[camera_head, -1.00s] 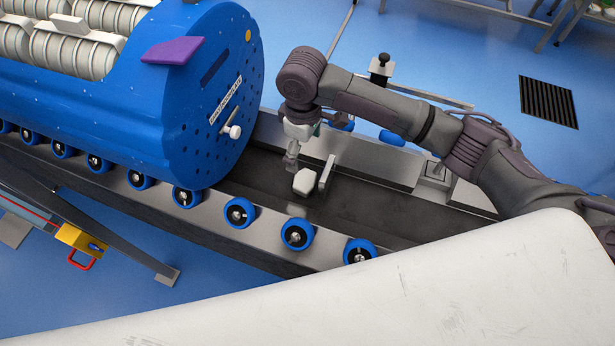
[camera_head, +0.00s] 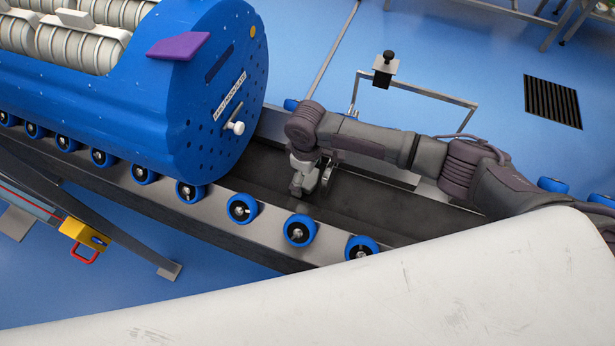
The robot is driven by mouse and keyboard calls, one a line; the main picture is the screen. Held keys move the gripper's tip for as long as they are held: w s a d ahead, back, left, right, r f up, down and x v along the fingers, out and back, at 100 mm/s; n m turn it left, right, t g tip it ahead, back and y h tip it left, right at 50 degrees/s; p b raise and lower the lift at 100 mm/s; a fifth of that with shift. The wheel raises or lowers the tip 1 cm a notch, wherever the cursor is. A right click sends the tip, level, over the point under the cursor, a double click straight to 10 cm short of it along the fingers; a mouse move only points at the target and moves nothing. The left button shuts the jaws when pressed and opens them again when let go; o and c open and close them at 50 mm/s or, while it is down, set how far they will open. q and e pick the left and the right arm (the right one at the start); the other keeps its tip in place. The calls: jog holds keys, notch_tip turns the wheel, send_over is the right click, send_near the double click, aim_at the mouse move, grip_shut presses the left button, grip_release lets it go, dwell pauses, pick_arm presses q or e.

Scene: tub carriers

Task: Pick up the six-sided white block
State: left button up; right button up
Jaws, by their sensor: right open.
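My right gripper (camera_head: 311,186) is low inside the dark trough of the roller conveyor (camera_head: 375,212), just right of the blue drum's end face. Its fingers are open and point down. The six-sided white block cannot be made out clearly. A pale patch shows between the fingers, but I cannot tell whether it is the block or part of the gripper. My wrist and fingers cover that spot. My left gripper is not in view.
The big blue drum (camera_head: 218,120) lies on the conveyor to the left, with a white knob (camera_head: 235,127) facing my right gripper. Blue rollers (camera_head: 299,230) line the near rail. A metal frame (camera_head: 425,92) stands behind my arm. A white surface (camera_head: 420,295) fills the foreground.

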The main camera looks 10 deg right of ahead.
jog(key=c, duration=1.1)
jog(key=shift+r, duration=0.1)
